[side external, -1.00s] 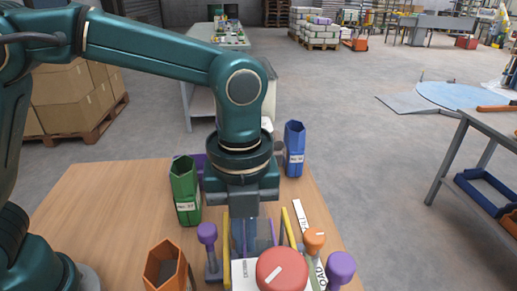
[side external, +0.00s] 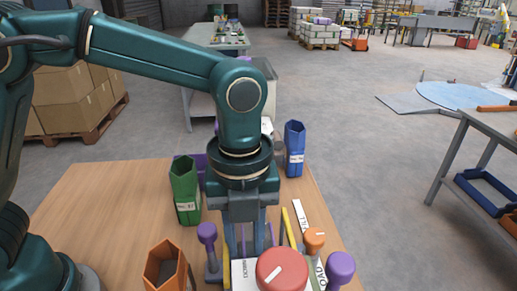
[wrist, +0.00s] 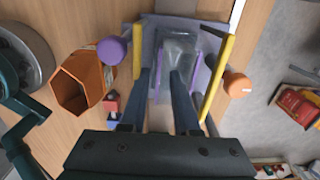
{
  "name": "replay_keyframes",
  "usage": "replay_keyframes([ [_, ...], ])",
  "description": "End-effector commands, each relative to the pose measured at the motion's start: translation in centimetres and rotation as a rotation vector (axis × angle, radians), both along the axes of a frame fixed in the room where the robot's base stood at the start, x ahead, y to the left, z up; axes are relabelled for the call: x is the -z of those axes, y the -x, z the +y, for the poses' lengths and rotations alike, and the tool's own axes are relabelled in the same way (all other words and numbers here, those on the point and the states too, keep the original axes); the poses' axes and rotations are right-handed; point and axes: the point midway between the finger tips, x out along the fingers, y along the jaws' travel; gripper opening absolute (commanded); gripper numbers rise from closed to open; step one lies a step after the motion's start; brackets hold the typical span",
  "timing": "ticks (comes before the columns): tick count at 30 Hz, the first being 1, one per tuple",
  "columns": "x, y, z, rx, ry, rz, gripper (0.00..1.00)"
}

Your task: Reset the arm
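My gripper (side external: 249,240) points down over the front of the wooden table, between the two yellow bars of the filler stand. In the wrist view my gripper (wrist: 160,76) has its two fingers apart, with nothing seen held between them. A clear sack-like piece with a purple frame (wrist: 174,62) lies ahead of and between the fingertips. Yellow bars (wrist: 217,78) stand on both sides. In the side view my fingers hide most of the clear piece.
A green hexagonal bin (side external: 185,190), an orange bin (side external: 165,268) and a blue bin (side external: 294,150) stand around the stand. Purple knobs (side external: 341,267), an orange knob (side external: 314,238) and a big red button (side external: 282,270) crowd the front. The table's left part is bare.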

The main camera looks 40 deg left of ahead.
Motion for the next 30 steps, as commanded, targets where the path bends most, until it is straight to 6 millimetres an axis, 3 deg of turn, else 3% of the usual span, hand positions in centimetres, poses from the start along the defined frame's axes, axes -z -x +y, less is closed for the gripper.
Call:
replay_keyframes([
  [17, -5.7, -0.5, 0.6, -0.023, 0.011, -0.019, 0.39],
  [23, -9.2, -0.4, 4.3, -0.158, 0.058, -0.109, 0.39],
  [30, -10.9, 2.2, 10.0, -0.679, 0.149, -0.229, 0.39],
])
